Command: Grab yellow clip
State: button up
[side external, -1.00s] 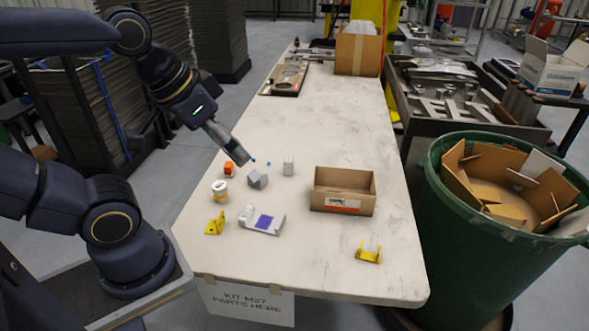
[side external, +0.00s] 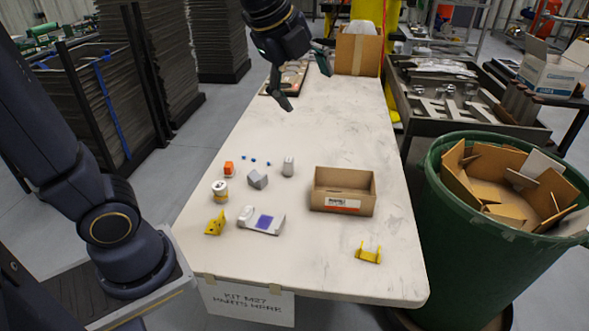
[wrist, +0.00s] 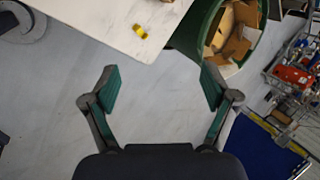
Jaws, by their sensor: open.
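A yellow clip (side external: 368,253) with a pale part on it lies near the front right of the white table. A small yellow piece near a table corner in the wrist view (wrist: 140,31) looks like the same clip. A second yellow piece, a bracket (side external: 215,223), stands at the table's left edge. My gripper (side external: 305,80) is above the far part of the table, well away from both. Its fingers are spread and empty, as the wrist view also shows (wrist: 161,85).
An open cardboard box (side external: 342,202) stands between the clip and the far end. A white part with a purple patch (side external: 262,221), a grey block (side external: 257,180) and a white-and-yellow cup-like piece (side external: 220,192) lie left. A green bin (side external: 455,245) stands right of the table.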

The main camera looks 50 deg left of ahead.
jog(key=w+d+f+m+g, duration=0.1)
jog(key=w+d+f+m, duration=0.15)
jog(key=w, duration=0.25)
jog(key=w+d+f+m, duration=0.1)
jog(key=w+f+m, duration=0.1)
jog(key=w+m, duration=0.15)
jog(key=m+g, duration=0.5)
send_over(368, 256)
notch_tip(368, 256, down, 26)
notch_tip(368, 256, down, 10)
jog(key=shift+s+r, duration=0.1)
jog(key=f, duration=0.6)
jog(key=shift+w+f, duration=0.2)
jog(key=shift+c, duration=0.2)
jog(key=c, duration=1.3)
